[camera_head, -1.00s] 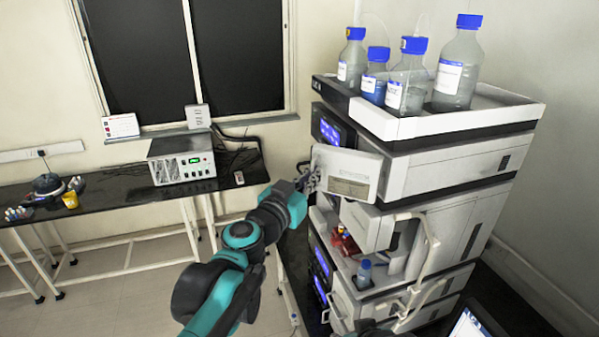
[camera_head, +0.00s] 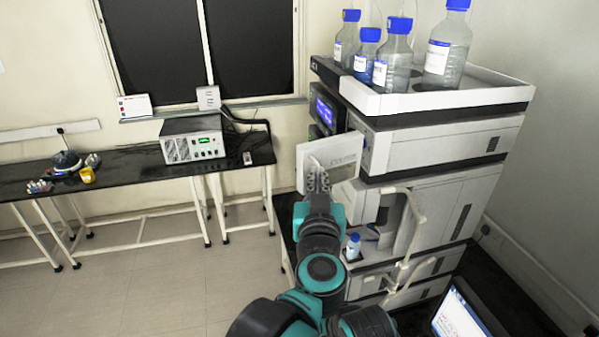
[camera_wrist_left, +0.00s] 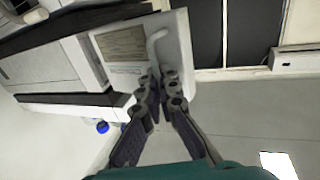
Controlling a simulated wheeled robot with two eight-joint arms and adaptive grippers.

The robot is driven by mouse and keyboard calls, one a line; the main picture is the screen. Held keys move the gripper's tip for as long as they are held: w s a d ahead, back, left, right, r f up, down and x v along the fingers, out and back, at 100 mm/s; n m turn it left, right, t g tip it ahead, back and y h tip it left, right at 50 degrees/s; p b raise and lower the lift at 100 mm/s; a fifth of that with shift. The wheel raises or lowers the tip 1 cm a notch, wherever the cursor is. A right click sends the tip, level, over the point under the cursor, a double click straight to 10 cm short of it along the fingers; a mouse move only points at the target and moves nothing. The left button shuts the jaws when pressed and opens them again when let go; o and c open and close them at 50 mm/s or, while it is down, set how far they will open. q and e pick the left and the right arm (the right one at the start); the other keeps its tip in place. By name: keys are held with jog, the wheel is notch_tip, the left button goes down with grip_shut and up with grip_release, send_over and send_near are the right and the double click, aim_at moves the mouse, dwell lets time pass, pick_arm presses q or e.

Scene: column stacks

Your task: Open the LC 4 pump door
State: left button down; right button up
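The LC 4 pump door appears to be the white panel (camera_head: 340,155) standing out from the front of the upper module of the stack. It stands swung open, and its label and a pale curved piece show in the left wrist view (camera_wrist_left: 115,65). My left gripper (camera_head: 318,178) is at the panel's face, near its free edge, and overlaps part of it. In the wrist view its two fingertips (camera_wrist_left: 160,84) are close together in front of the panel. Whether they touch or pinch anything is unclear. My right gripper is not in view.
Several blue-capped bottles (camera_head: 396,55) stand in the white tray (camera_head: 440,97) on top of the stack. White tubing handles (camera_head: 408,262) project below. A laptop (camera_head: 462,318) is at lower right. A black bench (camera_head: 120,172) with an instrument (camera_head: 192,140) stands left; the floor between is clear.

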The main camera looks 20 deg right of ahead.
pick_arm(q)
jog(key=s+d+n+y+b, duration=0.1)
jog(key=s+d+n+y, duration=0.5)
jog(key=y, duration=0.4)
jog(key=shift+s+d+n+t, duration=0.3)
jog(key=shift+s, duration=0.15)
jog(key=shift+s+d, duration=0.15)
jog(key=shift+d, duration=0.05)
jog(key=c, duration=2)
grip_release()
